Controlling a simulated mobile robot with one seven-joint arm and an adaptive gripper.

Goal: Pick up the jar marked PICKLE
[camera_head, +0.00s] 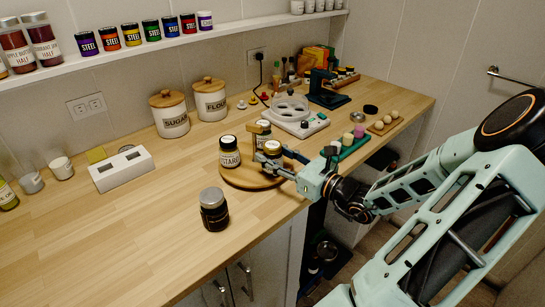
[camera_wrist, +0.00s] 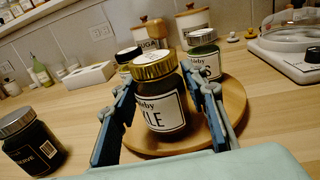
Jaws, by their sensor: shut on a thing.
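A dark jar with a gold lid (camera_wrist: 155,66) stands upright between my fingers; the visible part of its white label ends in "LE". In the head view this jar (camera_head: 272,147) is at the front right of a round wooden turntable (camera_head: 236,180). My gripper (camera_wrist: 164,100) is shut on the jar, with one finger on each side of it. In the head view my gripper (camera_head: 278,163) reaches in from the right and partly hides the jar. The jar is at the turntable's surface; I cannot tell whether its base touches it.
A jar marked MUSTARD (camera_head: 229,152) and another jar (camera_head: 261,132) stand close by on the turntable. A dark jar with a grey lid (camera_head: 214,209) stands alone in front. Sugar (camera_head: 169,114) and flour (camera_head: 210,99) canisters are behind. The counter's front left is clear.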

